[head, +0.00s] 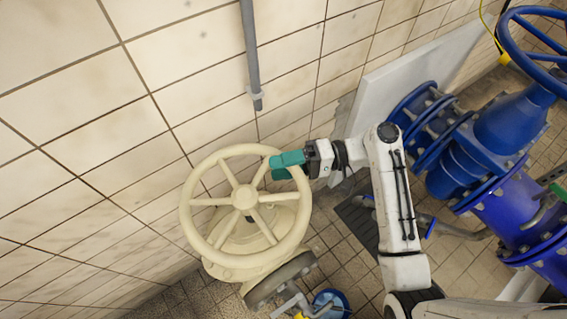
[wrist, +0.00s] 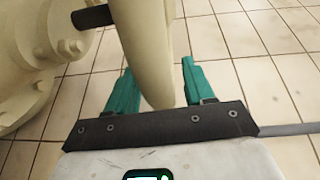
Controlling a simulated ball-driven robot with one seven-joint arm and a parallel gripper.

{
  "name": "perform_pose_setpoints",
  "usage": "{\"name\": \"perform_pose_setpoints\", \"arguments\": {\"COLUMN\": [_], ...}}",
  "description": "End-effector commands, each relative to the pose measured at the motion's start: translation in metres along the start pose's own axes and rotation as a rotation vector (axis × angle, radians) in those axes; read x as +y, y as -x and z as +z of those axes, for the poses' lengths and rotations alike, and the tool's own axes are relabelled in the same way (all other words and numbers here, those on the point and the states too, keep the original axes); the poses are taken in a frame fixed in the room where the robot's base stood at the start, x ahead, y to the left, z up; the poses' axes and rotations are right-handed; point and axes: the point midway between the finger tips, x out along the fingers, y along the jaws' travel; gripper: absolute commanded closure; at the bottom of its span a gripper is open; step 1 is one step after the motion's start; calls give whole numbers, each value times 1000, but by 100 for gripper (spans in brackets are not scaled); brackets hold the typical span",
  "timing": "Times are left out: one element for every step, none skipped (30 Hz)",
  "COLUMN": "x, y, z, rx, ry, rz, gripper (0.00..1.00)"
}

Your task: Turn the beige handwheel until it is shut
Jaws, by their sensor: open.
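The beige handwheel (head: 214,247) is a spoked wheel on a beige valve body near the tiled wall in the head view. My gripper (head: 287,164) is at the upper right of its rim, with teal fingers. In the wrist view the rim (wrist: 148,50) comes down between the two teal fingers of my gripper (wrist: 158,88). The fingers are open, one on each side of the rim, with a visible gap to the right finger. Whether the left finger touches the rim is hard to tell. The far part of the wheel is out of the wrist view.
Blue pipes and valves (head: 490,150) with a blue handwheel (head: 540,50) stand to the right. A grey pipe (head: 251,50) runs down the tiled wall above the wheel.

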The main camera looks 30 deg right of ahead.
Motion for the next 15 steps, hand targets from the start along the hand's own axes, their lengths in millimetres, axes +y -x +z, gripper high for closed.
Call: {"name": "perform_pose_setpoints", "arguments": {"x": [0, 0, 0, 0, 0, 0, 0, 0, 0, 0, 0, 0, 0, 0, 0], "y": [-1, -1, -1, 0, 0, 0, 0, 0, 0, 0, 0, 0, 0, 0, 0], "z": [0, 0, 0, 0, 0, 0, 0, 0, 0, 0, 0, 0, 0, 0, 0], "rx": [0, 0, 0, 0, 0, 0, 0, 0, 0, 0, 0, 0, 0, 0, 0], "ry": [0, 0, 0, 0, 0, 0, 0, 0, 0, 0, 0, 0, 0, 0, 0], "rz": [0, 0, 0, 0, 0, 0, 0, 0, 0, 0, 0, 0, 0, 0, 1], "gripper": [47, 47, 47, 47, 47, 47, 48, 51, 55, 58, 61, 65, 67, 70, 74]}}
